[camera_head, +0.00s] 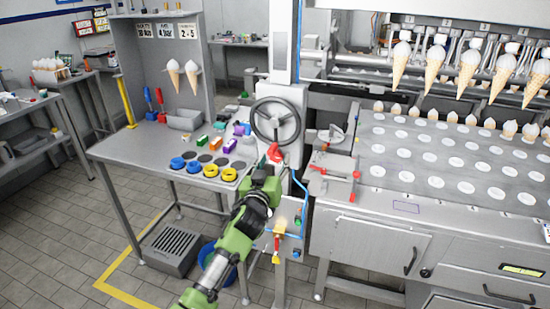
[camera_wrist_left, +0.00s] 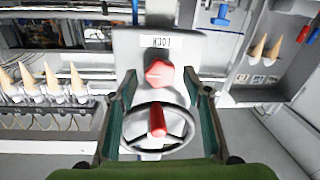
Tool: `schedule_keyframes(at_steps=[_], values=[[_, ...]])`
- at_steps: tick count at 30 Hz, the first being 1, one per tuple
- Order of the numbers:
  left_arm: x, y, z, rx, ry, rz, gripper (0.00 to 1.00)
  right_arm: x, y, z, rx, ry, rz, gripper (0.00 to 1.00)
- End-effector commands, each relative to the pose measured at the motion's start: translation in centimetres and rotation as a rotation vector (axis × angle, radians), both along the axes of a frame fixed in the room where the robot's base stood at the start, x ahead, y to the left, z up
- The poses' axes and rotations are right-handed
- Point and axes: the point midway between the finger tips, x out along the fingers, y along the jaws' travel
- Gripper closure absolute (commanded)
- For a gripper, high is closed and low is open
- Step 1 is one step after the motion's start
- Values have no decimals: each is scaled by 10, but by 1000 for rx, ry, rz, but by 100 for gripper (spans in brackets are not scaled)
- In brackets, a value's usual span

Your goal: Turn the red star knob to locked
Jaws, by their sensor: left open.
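The red star knob (camera_wrist_left: 158,75) shows in the left wrist view on a pale grey housing, with a white line on its face. It lies between the fingertips of my left gripper (camera_wrist_left: 158,86), with a visible gap on both sides. In the head view the red knob (camera_head: 275,152) sits just below the handwheel, beyond my left gripper (camera_head: 270,168), which partly hides it. The left gripper is open and empty. Any locked marking is too small to read. My right gripper is in neither view.
A grey handwheel (camera_head: 277,121) sits close above the knob; a red grip (camera_wrist_left: 157,122) shows across it in the wrist view. A bench (camera_head: 125,152) with yellow and blue rings stands left. A machine with cones (camera_head: 470,68) and a red-handled fixture (camera_head: 335,172) stand right.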

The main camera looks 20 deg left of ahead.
Motion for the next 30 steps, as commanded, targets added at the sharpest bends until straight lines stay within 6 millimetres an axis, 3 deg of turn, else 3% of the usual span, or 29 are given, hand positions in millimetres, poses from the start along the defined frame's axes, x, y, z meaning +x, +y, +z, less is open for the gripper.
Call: schedule_keyframes(at_steps=[6,16,21,30], values=[[14,1,0,-1,1,0,55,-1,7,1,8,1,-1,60],[16,1,0,0,0,0,55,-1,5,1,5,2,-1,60],[15,1,0,0,0,0,93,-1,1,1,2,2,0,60],[15,1,-1,17,0,0,93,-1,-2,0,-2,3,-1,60]])
